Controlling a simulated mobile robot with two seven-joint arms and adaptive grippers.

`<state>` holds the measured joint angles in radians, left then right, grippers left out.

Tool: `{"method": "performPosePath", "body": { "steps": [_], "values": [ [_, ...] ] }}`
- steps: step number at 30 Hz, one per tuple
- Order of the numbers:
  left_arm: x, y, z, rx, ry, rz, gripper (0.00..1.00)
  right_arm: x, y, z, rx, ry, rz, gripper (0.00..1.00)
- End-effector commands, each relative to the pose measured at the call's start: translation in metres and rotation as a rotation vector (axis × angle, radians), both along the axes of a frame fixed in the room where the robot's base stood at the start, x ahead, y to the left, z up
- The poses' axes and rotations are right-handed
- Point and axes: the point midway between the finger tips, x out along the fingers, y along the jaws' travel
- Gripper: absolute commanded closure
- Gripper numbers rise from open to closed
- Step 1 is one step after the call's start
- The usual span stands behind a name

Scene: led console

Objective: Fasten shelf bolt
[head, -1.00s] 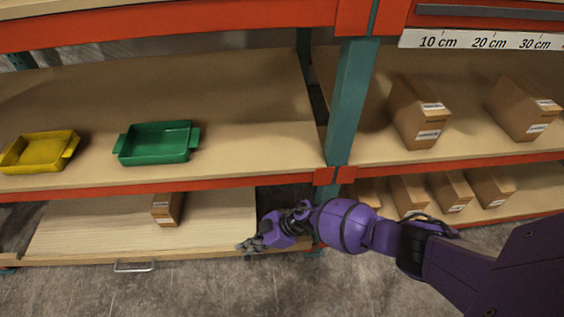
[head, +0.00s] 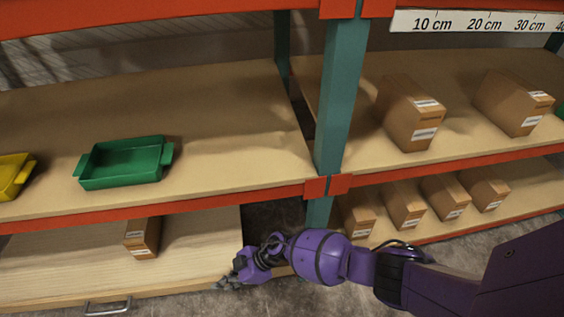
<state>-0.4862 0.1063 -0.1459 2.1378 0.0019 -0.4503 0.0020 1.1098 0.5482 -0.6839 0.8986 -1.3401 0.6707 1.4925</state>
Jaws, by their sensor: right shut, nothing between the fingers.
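My right gripper (head: 230,281), on a purple arm, is in front of the lower left shelf board (head: 200,245), near its right end. It is shut and empty. The teal shelf upright (head: 338,90) stands just behind and right of it. Orange-red beams (head: 245,202) meet the upright at orange brackets. I cannot make out a shelf bolt in this view; the arm hides part of the upright's lower end. My left gripper is not in view.
A green tray (head: 122,170) and a yellow tray (head: 12,177) sit on the middle left shelf. A cardboard box (head: 143,237) and a metal handle (head: 107,307) are on the lower left. Several boxes (head: 408,112) fill the right shelves. A ruler strip (head: 470,24) runs along the top right.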

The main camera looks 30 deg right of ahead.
Motion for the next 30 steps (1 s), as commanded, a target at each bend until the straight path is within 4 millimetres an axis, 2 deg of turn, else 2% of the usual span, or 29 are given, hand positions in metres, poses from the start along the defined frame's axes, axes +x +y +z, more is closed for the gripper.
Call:
{"method": "performPosePath", "body": {
  "steps": [1, 11, 18, 30],
  "values": [
    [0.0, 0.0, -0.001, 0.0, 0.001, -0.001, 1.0, 0.005, 0.0, 0.003, 0.002, -0.007, 0.002, 1.0],
    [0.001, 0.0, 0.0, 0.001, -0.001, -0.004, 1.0, 0.005, -0.001, 0.003, 0.001, -0.008, 0.002, 1.0],
    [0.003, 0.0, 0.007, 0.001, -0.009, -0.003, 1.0, 0.0, -0.022, 0.0, -0.003, -0.01, -0.001, 1.0],
    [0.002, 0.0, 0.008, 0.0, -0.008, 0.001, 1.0, -0.004, -0.028, -0.003, -0.014, -0.006, -0.003, 1.0]
  ]
}}
